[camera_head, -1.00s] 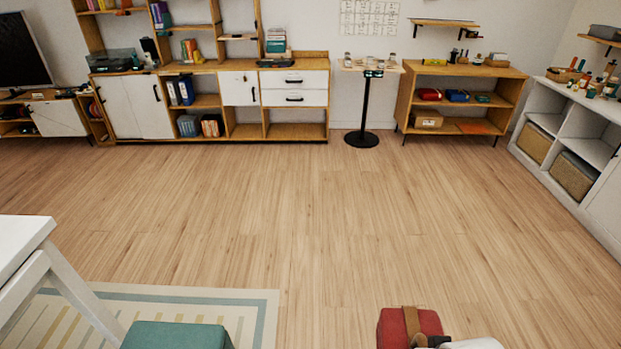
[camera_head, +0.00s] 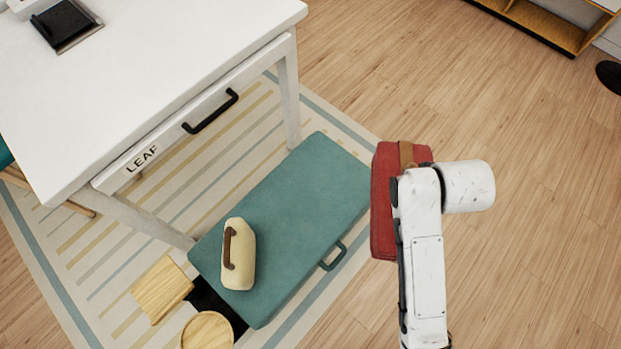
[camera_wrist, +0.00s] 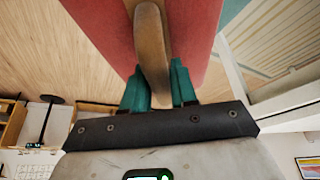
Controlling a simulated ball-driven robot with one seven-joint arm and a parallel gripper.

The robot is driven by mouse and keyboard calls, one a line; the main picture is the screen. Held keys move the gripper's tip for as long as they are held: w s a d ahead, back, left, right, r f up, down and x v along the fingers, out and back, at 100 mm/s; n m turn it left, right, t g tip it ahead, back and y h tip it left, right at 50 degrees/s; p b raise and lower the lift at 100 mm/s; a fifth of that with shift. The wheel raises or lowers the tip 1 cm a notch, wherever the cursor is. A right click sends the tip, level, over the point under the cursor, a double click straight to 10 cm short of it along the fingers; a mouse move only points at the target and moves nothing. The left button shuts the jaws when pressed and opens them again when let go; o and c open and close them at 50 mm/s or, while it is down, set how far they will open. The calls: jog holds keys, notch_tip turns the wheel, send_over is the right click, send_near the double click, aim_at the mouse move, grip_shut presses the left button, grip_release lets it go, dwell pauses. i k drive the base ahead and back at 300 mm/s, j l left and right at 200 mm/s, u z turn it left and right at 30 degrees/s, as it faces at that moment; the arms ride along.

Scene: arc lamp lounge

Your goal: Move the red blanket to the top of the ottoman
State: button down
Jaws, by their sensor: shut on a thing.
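The red blanket (camera_head: 383,205) is a folded red bundle with a brown strap, held up at the right of the ottoman in the head view. My gripper (camera_wrist: 158,88) is shut on the brown strap in the wrist view, with the red blanket (camera_wrist: 95,28) on both sides of it. In the head view my arm hides part of the blanket and most of the gripper. The ottoman (camera_head: 310,190) is a long teal block with a handle on its right side. A cream roll (camera_head: 240,270) with a brown handle lies on its near left end.
A white table (camera_head: 150,90) with a drawer labelled LEAF stands left of the ottoman. Wooden pieces, one square (camera_head: 160,290) and one round (camera_head: 208,331), are at the ottoman's near end. A striped rug (camera_head: 210,170) lies beneath. Bare floor is free at the right.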

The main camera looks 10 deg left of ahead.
aim_at(305, 197)
jog(key=i+l+u, duration=0.25)
jog(key=u, duration=0.2)
jog(key=i+l+u, duration=0.15)
jog(key=l+u, duration=0.3)
jog(key=i+l+u, duration=0.1)
jog(key=l+u, duration=0.3)
